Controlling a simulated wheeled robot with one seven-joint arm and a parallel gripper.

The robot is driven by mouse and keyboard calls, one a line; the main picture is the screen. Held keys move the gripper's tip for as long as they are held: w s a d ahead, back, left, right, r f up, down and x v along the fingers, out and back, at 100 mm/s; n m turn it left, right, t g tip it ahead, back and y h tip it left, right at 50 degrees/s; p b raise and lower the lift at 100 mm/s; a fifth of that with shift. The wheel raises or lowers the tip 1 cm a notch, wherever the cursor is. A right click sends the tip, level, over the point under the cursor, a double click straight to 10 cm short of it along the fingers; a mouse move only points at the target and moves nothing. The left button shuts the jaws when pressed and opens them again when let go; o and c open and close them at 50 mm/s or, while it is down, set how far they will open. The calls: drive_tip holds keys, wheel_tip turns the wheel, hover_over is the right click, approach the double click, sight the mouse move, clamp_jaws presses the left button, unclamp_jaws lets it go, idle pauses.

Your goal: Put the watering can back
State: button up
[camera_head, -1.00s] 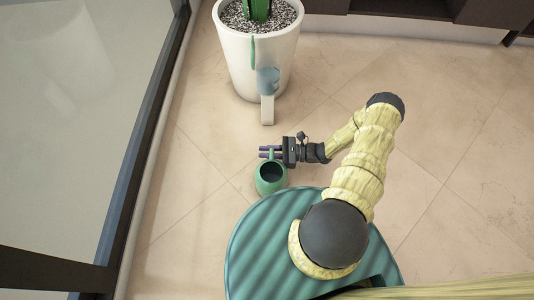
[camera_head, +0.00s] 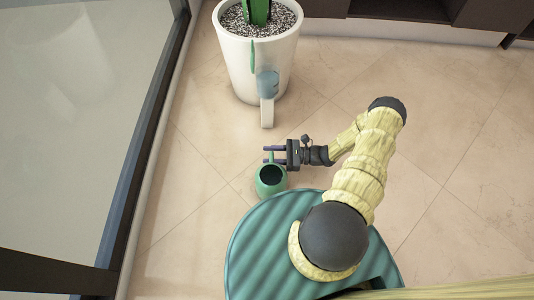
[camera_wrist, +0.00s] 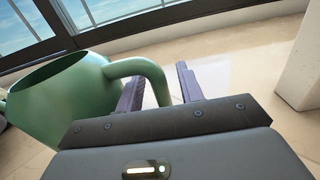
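The green watering can (camera_head: 262,187) is beside the front of my base in the head view, its round opening facing up. Its rounded body and curved handle (camera_wrist: 155,72) show large at the left of the wrist view. My gripper (camera_head: 269,155) is at the can's handle, pointing left. The fingers are spread apart, and the handle curves down between them in the wrist view (camera_wrist: 160,85). The gripper is open around the handle and not closed on it. I cannot tell whether the can rests fully on the floor.
A white planter (camera_head: 240,60) with a green plant (camera_head: 256,12) and gravel stands ahead. A blue and white object (camera_head: 267,105) shows at its front. A dark-framed glass door (camera_head: 130,190) runs along the left. Dark cabinets (camera_head: 400,10) are at the back. Tiled floor is clear on the right.

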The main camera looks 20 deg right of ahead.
drive_tip(key=p+v, duration=0.3)
drive_tip(key=v, duration=0.7)
drive_tip(key=shift+s+d, duration=0.1)
drive_tip(key=shift+d, duration=0.1)
drive_tip(key=shift+r, duration=0.15)
drive_tip(key=s+a+r+n+g+h, duration=0.1)
drive_tip(key=r+n+h, duration=0.4)
drive_tip(key=r, duration=0.7)
drive_tip(key=s+a+r+n+g+h, duration=0.1)
drive_tip(key=s+a+r+n+h, duration=0.2)
drive_tip(key=a+r+n+h, duration=0.3)
drive_tip(key=s+a+r+n+g+h, duration=0.1)
drive_tip(key=a+r+n+h, duration=0.3)
drive_tip(key=r+n, duration=0.6)
wheel_tip(320, 180, up, 9)
drive_tip(key=shift+s+f+n+h, duration=0.25)
drive_tip(key=shift+s+h, duration=0.2)
drive_tip(key=shift+h, duration=0.65)
